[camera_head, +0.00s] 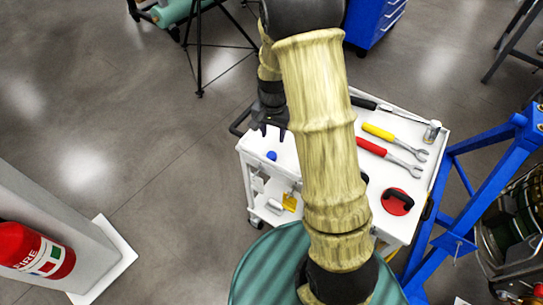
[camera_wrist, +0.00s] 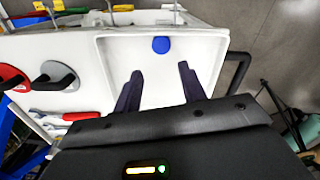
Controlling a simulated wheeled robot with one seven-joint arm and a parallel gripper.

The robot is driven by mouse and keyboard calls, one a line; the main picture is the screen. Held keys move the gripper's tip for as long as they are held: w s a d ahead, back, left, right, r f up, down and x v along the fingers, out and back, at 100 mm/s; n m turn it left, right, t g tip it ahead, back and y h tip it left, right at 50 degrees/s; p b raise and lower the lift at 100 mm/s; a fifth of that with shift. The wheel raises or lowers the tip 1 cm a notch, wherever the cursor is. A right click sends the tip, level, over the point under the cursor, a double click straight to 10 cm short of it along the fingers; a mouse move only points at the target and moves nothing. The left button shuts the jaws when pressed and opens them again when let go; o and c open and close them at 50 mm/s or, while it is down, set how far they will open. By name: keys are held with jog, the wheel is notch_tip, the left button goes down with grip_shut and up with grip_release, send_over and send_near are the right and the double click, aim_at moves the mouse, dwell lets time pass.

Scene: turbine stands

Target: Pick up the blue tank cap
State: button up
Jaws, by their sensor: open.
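The blue tank cap (camera_head: 271,155) is a small round blue piece on the white top of the cart (camera_head: 253,142), near its left end. In the wrist view the cap (camera_wrist: 161,45) lies in a shallow white recess, near the recess's far edge. My gripper (camera_head: 272,133) is above the cart, just beyond the cap in the head view. In the wrist view my gripper (camera_wrist: 161,72) has its two dark fingers apart, with nothing between them. The cap shows past the fingertips, roughly centred between them and apart from both.
Yellow (camera_head: 379,131) and red (camera_head: 371,146) handled tools lie on the cart's right side, near a red disc with a black handle (camera_head: 397,202). A blue stand (camera_head: 463,205) is close on the right. A fire extinguisher (camera_head: 36,251) is at lower left. Floor left of the cart is clear.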

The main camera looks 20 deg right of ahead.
send_over(272, 155)
jog(key=shift+d+f, duration=0.15)
jog(key=shift+f, duration=2.55)
jog(key=shift+p, duration=0.3)
jog(key=shift+a+f+p, duration=0.2)
jog(key=shift+f+p, duration=0.5)
jog(key=shift+f, duration=1.9)
jog(key=shift+c, duration=0.4)
grip_shut()
